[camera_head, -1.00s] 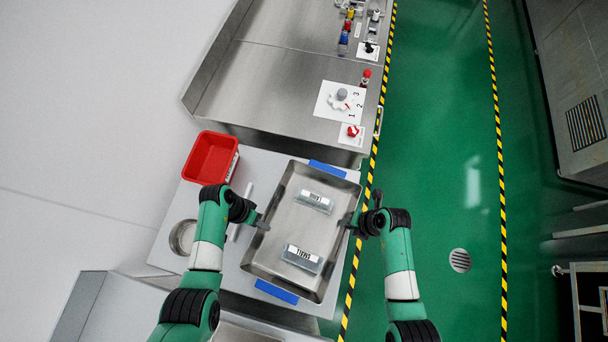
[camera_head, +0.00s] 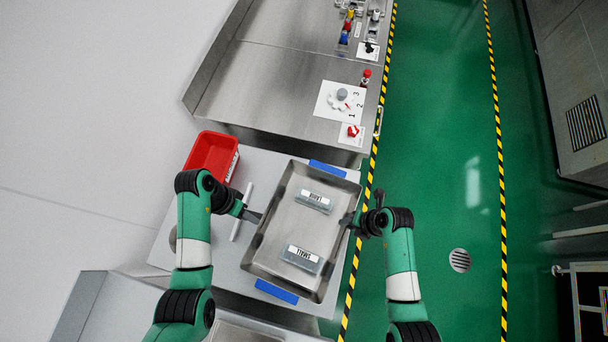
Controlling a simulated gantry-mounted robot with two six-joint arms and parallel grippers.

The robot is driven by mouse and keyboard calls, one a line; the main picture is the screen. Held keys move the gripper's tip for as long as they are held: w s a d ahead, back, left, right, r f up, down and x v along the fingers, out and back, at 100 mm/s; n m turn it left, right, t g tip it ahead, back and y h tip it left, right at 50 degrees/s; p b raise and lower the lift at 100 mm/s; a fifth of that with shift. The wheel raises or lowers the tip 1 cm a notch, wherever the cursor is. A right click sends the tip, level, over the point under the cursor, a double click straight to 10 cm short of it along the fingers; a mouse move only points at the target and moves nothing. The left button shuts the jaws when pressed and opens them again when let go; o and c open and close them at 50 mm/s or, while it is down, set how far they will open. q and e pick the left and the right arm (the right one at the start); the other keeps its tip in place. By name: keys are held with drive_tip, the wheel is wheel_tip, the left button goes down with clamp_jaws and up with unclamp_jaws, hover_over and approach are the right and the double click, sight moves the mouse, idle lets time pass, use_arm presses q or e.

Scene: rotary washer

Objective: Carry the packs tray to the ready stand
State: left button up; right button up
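The packs tray (camera_head: 262,251) is a shallow steel tray on a light grey table. It holds two clear labelled packs, one toward the far end (camera_head: 314,201) and one toward the near end (camera_head: 301,259). My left gripper (camera_head: 256,217) is at the tray's left rim, and my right gripper (camera_head: 347,222) is at its right rim. Their fingers are too small to show whether they grip the rim. Blue strips lie at the tray's far end (camera_head: 327,168) and near end (camera_head: 277,291). I cannot identify the ready stand.
A red bin (camera_head: 212,154) stands on the table at the far left. A white rod (camera_head: 242,212) lies beside my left gripper. Green floor (camera_head: 440,170) at right is open.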

drive_tip(key=v, duration=1.1)
drive_tip(key=shift+r, duration=0.1)
